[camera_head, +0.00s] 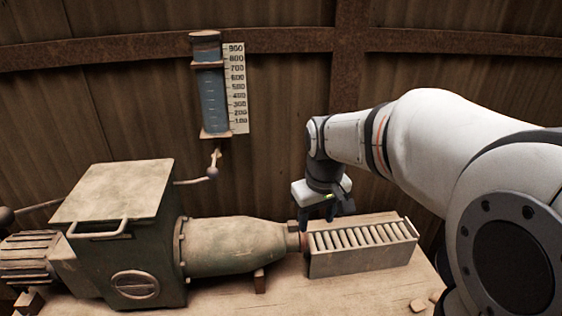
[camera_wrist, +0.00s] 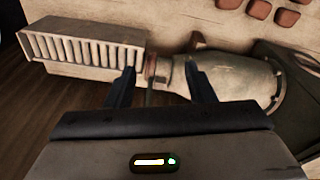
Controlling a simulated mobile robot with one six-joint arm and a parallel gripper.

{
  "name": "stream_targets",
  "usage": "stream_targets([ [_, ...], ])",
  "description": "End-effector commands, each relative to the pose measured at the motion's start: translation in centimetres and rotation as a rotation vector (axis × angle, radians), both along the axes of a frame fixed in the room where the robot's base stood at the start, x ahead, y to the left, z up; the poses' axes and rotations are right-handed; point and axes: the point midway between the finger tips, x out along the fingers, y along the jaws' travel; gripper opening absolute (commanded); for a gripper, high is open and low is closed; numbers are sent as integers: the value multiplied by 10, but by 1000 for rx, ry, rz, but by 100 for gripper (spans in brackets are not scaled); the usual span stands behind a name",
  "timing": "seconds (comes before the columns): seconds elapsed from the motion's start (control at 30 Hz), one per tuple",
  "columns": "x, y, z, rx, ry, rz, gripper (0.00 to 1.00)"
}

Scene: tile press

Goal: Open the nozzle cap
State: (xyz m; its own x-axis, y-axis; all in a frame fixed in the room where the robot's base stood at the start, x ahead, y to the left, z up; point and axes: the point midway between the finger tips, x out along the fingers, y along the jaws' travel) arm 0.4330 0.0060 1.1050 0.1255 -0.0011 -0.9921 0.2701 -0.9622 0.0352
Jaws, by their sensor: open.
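The nozzle cap (camera_wrist: 151,68) is a reddish-brown ring at the narrow end of the press's tapered barrel (camera_head: 238,246), next to the roller tray (camera_head: 345,262). In the wrist view the barrel (camera_wrist: 232,78) lies to the right of the cap and the roller tray (camera_wrist: 85,44) to the left. My gripper (camera_wrist: 160,75) is open, with one finger to each side of the cap in the picture. In the head view my gripper (camera_head: 325,212) points down above the nozzle end. I cannot tell whether the fingers touch the cap.
A green press body with a hopper lid (camera_head: 115,190) stands at the left. A blue measuring cylinder (camera_head: 211,95) with a scale (camera_head: 236,90) hangs on the wall, its small valve lever (camera_head: 213,171) below. Reddish tiles (camera_wrist: 259,9) lie on the table.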

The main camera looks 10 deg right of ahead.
Motion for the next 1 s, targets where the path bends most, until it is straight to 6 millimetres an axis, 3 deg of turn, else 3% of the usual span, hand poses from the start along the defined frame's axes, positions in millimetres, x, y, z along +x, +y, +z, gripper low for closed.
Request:
stream_targets([
  [0.03, 21, 0, 7, -4, 20, 33, 49],
  [0.2, 81, 0, 9, -14, 67, 155, 49],
  [0.4, 131, -1, -1, -18, 108, 265, 49],
  [0.67, 152, -1, -14, -19, 128, 316, 49],
  [1.0, 151, -1, -65, -18, 129, 316, 49],
])
